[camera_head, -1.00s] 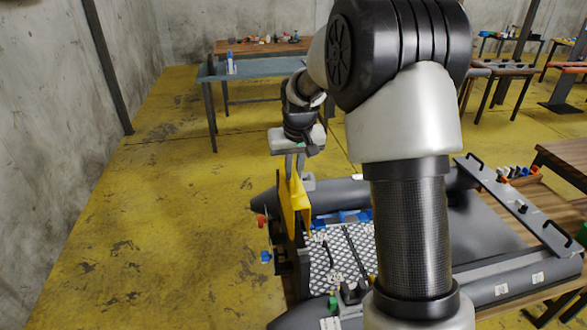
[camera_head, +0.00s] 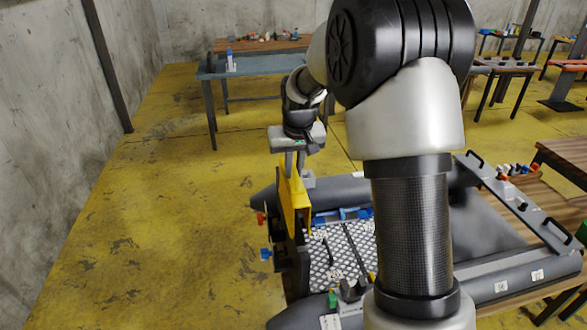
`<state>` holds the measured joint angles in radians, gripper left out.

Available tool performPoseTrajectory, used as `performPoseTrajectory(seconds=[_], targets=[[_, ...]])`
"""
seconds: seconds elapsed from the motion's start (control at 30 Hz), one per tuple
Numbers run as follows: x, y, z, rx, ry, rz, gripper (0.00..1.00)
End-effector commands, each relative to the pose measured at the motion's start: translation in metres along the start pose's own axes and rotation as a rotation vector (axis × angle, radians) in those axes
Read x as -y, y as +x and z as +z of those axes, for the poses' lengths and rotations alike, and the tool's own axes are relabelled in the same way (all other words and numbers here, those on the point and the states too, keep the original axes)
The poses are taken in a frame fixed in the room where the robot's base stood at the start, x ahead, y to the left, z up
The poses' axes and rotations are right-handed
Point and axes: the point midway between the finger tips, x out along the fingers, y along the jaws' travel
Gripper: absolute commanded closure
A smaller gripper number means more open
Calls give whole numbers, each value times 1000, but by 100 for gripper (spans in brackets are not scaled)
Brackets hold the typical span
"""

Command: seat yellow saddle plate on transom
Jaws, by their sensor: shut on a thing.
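The yellow saddle plate (camera_head: 294,203) hangs upright below my gripper (camera_head: 295,165), which is shut on its upper part. The plate is at the boat's left end, over or close to the dark transom (camera_head: 298,262). I cannot tell whether the plate touches the transom. The grey inflatable boat (camera_head: 490,292) lies across the lower right, with a patterned floor (camera_head: 340,262) inside. My arm hides the middle of the boat.
Small red and blue fittings (camera_head: 266,254) stick out left of the transom. A grey bench plank (camera_head: 520,200) with black handles lies across the boat's right part. A blue-grey table (camera_head: 255,68) stands behind. The yellow floor on the left is clear.

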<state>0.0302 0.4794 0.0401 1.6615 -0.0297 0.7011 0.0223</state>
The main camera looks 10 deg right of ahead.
Motion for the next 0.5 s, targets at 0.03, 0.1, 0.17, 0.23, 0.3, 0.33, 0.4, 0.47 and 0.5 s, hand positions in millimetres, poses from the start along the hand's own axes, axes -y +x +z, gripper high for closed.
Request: performPoseTrajectory(seconds=[0.03, 0.1, 0.17, 0.23, 0.3, 0.33, 0.4, 0.47, 0.5], targets=[[0, -1, -1, -3, 0, 0, 100], [0, -1, -1, -3, 0, 0, 100], [0, -1, -1, -2, 0, 0, 100], [0, 0, -1, -2, 0, 0, 100], [0, 1, 0, -2, 0, 0, 100], [0, 2, 0, -2, 0, 0, 100], [0, 4, 1, -2, 0, 0, 100], [0, 6, 1, -2, 0, 0, 100], [0, 8, 2, -2, 0, 0, 100]])
